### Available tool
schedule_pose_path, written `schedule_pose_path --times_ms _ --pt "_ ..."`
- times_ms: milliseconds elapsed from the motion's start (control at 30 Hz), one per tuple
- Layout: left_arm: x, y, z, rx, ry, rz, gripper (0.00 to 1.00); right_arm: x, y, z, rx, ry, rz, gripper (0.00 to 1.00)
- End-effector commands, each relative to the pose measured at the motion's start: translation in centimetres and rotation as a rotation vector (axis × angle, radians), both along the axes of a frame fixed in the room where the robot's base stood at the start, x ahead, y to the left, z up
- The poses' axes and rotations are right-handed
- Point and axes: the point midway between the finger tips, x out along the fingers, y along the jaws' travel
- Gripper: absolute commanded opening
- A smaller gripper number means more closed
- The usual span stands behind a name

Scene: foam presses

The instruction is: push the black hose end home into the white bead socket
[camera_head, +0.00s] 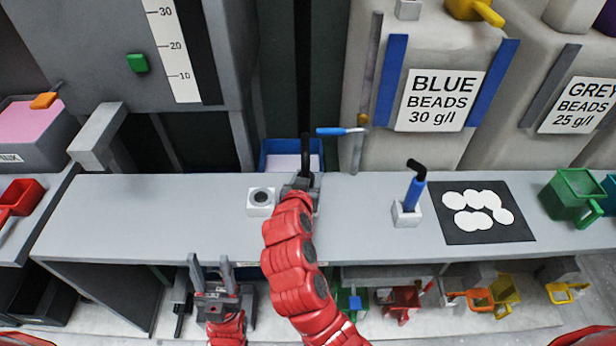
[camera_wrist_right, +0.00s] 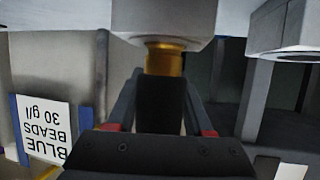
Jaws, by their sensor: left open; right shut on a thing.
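The black hose end (camera_head: 305,150) stands upright in my right gripper (camera_head: 300,185). In the right wrist view the gripper (camera_wrist_right: 162,115) is shut around the black hose (camera_wrist_right: 160,100), with a brass collar (camera_wrist_right: 165,60) at its tip. The collar meets the face of a pale block (camera_wrist_right: 165,22); how deep it sits I cannot tell. This block is hidden behind my gripper in the head view. A white socket block (camera_head: 261,209) with a dark round hole stands just left of the gripper; nothing is in it. My left gripper (camera_head: 212,272) is open and empty, in front of the table edge.
A blue handle with a black bent top (camera_head: 413,192) stands in another white block (camera_head: 407,217). A black mat (camera_head: 455,236) with white discs and a green scoop (camera_head: 572,197) lie to the right. A blue tray (camera_head: 268,160) is behind the table. The left tabletop (camera_head: 150,215) is clear.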

Motion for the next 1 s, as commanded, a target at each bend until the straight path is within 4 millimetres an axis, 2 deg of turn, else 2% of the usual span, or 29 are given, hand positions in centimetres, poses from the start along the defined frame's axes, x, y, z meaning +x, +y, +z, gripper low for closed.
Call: schedule_pose_path --times_ms 800,833,1000 --pt "0.0 0.0 -2.2 0.0 0.0 0.0 0.5 0.0 0.0 -2.1 0.0 -0.002 0.0 0.0" --pt "0.0 0.0 -2.1 0.0 0.0 0.0 0.5 0.0 0.0 -2.0 0.0 -0.002 0.0 0.55" --pt "0.0 0.0 -2.0 0.0 0.0 0.0 0.5 0.0 0.0 -2.0 0.0 -0.001 0.0 0.85"
